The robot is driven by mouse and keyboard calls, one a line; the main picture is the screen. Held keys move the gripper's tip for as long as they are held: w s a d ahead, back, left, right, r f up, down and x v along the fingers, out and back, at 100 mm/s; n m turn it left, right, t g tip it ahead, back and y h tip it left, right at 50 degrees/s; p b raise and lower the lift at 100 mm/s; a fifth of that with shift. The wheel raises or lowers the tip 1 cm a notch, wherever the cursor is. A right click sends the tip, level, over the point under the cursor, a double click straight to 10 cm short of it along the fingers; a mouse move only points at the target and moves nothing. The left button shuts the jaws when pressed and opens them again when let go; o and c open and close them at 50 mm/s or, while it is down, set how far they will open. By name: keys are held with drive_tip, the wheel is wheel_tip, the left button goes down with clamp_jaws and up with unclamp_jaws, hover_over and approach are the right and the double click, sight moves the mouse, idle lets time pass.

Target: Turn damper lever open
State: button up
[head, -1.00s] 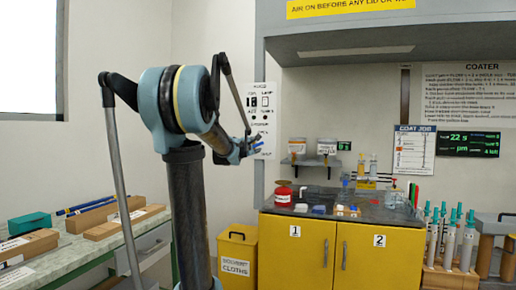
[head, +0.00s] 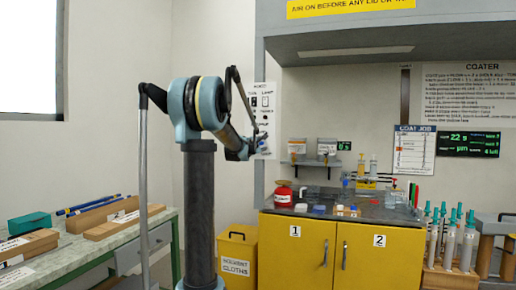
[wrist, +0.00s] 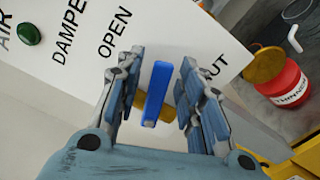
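The damper lever (wrist: 156,92) is a blue bar in the wrist view, between the two fingers of my gripper (wrist: 160,92). Gaps show on both sides of it, so the fingers are open around it and not closed on it. A yellow piece shows behind the lever. The white panel (wrist: 180,25) reads DAMPER and OPEN to the upper left of the lever; the end of another word, "UT", shows past the right finger. In the head view my gripper (head: 248,148) is at the lower part of the panel (head: 264,92), and the lever cannot be made out there.
A green button (wrist: 29,34) sits near the word AIR on the panel. A red thinner can (wrist: 284,85) stands on the bench beyond. Yellow cabinets (head: 312,250), a yellow cloth bin (head: 237,255) and a left workbench (head: 70,250) stand around my arm.

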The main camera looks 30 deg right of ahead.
drive_tip(key=shift+c, duration=0.6)
clamp_jaws()
drive_tip(key=shift+a, duration=0.15)
